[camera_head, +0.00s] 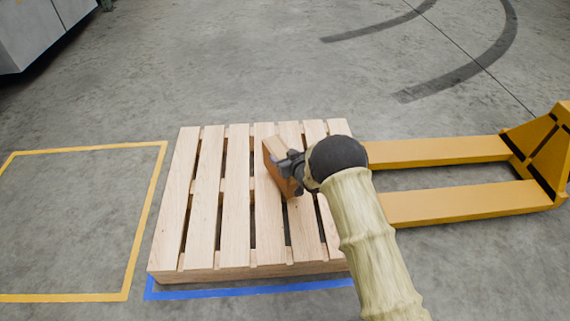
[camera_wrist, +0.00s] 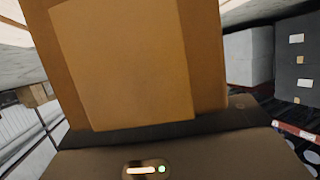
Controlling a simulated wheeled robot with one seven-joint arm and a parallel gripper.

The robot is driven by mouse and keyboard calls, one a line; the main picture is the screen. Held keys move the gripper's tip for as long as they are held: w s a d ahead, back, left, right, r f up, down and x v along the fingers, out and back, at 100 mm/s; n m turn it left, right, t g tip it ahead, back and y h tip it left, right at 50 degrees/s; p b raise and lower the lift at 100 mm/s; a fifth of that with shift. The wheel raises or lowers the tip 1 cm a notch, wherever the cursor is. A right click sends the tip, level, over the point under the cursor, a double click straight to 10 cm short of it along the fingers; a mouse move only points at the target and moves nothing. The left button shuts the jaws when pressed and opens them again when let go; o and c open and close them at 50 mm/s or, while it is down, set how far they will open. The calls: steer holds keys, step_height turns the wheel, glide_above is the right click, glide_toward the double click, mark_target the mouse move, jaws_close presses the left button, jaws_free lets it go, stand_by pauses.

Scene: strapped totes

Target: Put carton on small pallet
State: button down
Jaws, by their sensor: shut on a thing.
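The carton (camera_head: 272,150) is a small brown box with a lighter tape strip, tilted, in front of my gripper in the head view. My gripper (camera_head: 289,167) is shut on the carton, at the right half of the small pallet as seen from the head. The carton (camera_wrist: 125,60) fills the upper middle of the wrist view. The small pallet (camera_head: 207,190) is pale slatted wood lying flat on the floor. My arm hides its right front part. I cannot tell whether the carton touches the slats.
A yellow pallet jack (camera_head: 450,150) has its forks toward the pallet's right side. A yellow floor outline (camera_head: 148,200) lies left, and a blue line (camera_head: 230,292) runs along the pallet's front. A grey cabinet (camera_head: 38,30) stands far left. The floor behind the pallet is clear.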

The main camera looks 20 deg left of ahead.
step_height(320, 180, down, 3)
steer(key=shift+r+b, duration=0.2)
steer(key=shift+b, duration=0.45)
steer(key=c, duration=0.8)
jaws_free()
steer(key=shift+f, duration=0.3)
steer(key=o, duration=0.5)
steer(key=shift+r, duration=0.15)
steer(key=p+v, duration=0.6)
steer(key=v, duration=0.6)
steer(key=shift+r, duration=0.1)
